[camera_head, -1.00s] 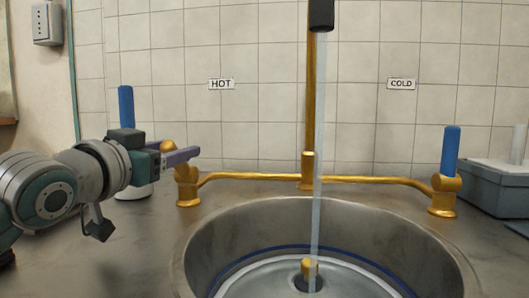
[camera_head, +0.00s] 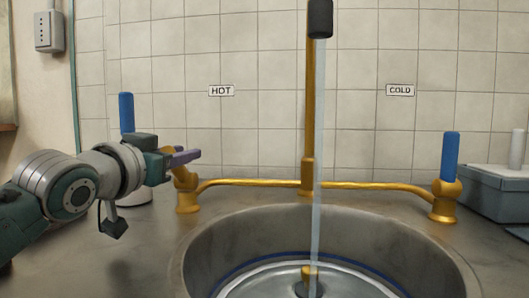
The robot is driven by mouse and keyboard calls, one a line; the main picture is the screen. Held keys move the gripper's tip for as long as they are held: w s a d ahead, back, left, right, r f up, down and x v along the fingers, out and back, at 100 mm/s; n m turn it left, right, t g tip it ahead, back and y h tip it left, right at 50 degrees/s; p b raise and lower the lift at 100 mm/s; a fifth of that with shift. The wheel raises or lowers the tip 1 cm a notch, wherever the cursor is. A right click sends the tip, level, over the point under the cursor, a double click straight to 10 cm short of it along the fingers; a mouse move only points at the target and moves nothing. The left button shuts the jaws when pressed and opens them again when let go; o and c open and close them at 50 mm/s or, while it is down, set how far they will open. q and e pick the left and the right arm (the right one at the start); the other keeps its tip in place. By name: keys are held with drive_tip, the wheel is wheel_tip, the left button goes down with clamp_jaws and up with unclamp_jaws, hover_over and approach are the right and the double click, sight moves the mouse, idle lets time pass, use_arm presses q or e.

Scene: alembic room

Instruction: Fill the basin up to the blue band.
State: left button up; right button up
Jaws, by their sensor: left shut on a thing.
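The steel basin (camera_head: 205,250) has a blue band (camera_head: 330,259) around its inner wall. A pale ring shows just below the band; I cannot tell exactly where the water surface lies. A clear stream (camera_head: 317,150) runs from the dark spout (camera_head: 320,18) into the basin, beside the gold-topped plug (camera_head: 309,273). The cold tap's blue handle (camera_head: 450,156) stands upright at the right. My left gripper (camera_head: 187,157) is at the brass hot tap (camera_head: 187,200), shut on its handle, which the gripper mostly hides. My right gripper is not in view.
A blue upright rod (camera_head: 126,113) stands behind my left arm, above a white base (camera_head: 136,194). A brass pipe (camera_head: 260,184) crosses behind the basin. A grey box (camera_head: 490,190) stands at the right. HOT (camera_head: 221,91) and COLD (camera_head: 400,90) labels are on the tiles.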

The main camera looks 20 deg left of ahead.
use_arm(q)
clamp_jaws()
idle(0.7)
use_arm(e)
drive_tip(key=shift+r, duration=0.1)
